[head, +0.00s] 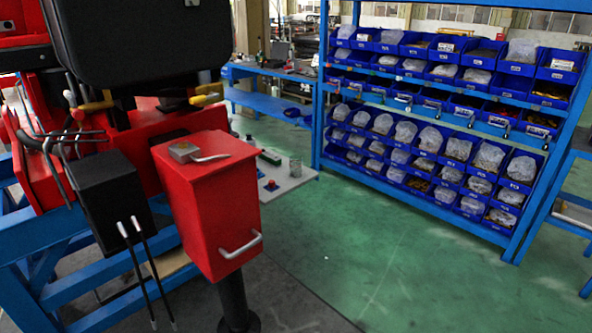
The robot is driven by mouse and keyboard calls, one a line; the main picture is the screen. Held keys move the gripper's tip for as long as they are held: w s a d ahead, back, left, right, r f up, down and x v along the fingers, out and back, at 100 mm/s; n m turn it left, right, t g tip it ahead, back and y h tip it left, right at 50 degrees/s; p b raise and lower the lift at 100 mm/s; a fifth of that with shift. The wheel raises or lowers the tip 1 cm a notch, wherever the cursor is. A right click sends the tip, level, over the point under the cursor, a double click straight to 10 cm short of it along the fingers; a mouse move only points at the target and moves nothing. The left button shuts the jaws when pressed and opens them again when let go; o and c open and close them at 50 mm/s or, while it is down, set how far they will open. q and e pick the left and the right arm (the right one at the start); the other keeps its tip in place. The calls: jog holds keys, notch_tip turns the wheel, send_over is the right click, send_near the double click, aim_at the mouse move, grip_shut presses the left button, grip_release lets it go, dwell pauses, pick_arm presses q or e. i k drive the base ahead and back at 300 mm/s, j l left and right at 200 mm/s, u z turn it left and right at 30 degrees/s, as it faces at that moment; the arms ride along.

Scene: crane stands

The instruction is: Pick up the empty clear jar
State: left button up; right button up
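A small greyish, see-through jar (295,167) stands upright on a low light-grey table (292,184), just right of the red box in the head view. It is too small to tell whether it is empty. Neither of my grippers shows in the head view.
A red box with a handle (215,200) on a dark post hides the table's left part. A green item (270,157) and a small red-and-blue item (271,185) lie near the jar. A blue rack of bins (425,120) stands right. Green floor (380,250) is clear.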

aim_at(296, 166)
jog(key=i+l+u, duration=0.1)
jog(key=u, duration=0.8)
jog(key=i+l+u, duration=0.45)
jog(key=l, duration=0.2)
jog(key=i+l+u, duration=0.1)
jog(key=l+u, duration=0.15)
jog(key=l, duration=0.15)
jog(key=i+l+u, duration=0.2)
jog(key=l, duration=0.2)
jog(key=i+l, duration=0.1)
jog(key=l, duration=0.45)
jog(key=i+l, duration=0.1)
jog(key=l, duration=0.45)
jog(key=i+l+u, duration=0.1)
jog(key=l, duration=0.45)
jog(key=i+l, duration=0.1)
jog(key=l, duration=0.45)
